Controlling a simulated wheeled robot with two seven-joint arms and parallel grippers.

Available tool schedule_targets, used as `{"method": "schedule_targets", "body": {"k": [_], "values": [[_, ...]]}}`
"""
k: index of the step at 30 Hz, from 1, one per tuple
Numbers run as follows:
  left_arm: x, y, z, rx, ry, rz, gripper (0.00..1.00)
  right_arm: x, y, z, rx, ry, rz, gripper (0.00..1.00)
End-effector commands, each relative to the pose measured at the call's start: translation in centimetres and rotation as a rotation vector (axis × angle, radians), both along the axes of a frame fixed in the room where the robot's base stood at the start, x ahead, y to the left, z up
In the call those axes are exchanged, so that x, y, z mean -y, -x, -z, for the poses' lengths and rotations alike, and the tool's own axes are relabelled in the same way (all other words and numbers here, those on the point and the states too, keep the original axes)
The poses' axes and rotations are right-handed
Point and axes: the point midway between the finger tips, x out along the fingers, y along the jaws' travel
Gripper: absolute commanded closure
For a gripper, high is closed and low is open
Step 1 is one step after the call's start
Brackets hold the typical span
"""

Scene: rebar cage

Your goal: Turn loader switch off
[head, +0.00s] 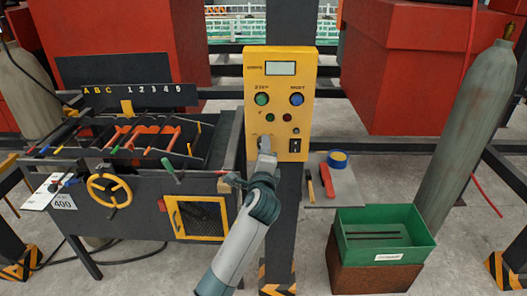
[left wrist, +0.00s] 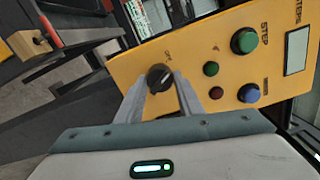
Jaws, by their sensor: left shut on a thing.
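The yellow control panel (head: 280,88) stands upright on a dark post in the middle of the head view. A black rotary switch (left wrist: 159,76) with a pale mark on its face shows in the left wrist view on that panel, with small lettering beside it. My left gripper (head: 265,143) reaches up to the lower left of the panel and hides this switch in the head view. In the left wrist view its two grey fingers lie on either side of the knob, shut on it. My right gripper is in neither view.
The panel also bears green (head: 262,99) and blue (head: 296,99) buttons, small red and green ones, and a black rocker (head: 295,146). A bar-bending bench (head: 130,185) stands left. A green bin (head: 385,235) and a grey gas cylinder (head: 468,140) stand right.

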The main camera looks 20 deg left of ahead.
Motion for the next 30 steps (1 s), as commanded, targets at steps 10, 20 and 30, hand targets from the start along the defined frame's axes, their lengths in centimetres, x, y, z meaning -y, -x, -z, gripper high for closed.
{"method": "schedule_targets", "body": {"k": [10,20,30], "values": [[0.01,0.03,0.11,0.055,0.196,0.0,0.89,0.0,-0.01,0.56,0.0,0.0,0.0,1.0],[-0.06,0.02,0.11,0.067,0.24,-0.001,0.89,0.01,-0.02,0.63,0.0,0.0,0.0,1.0],[-0.04,0.02,0.11,0.067,0.239,-0.001,0.48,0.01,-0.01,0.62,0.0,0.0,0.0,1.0]]}}
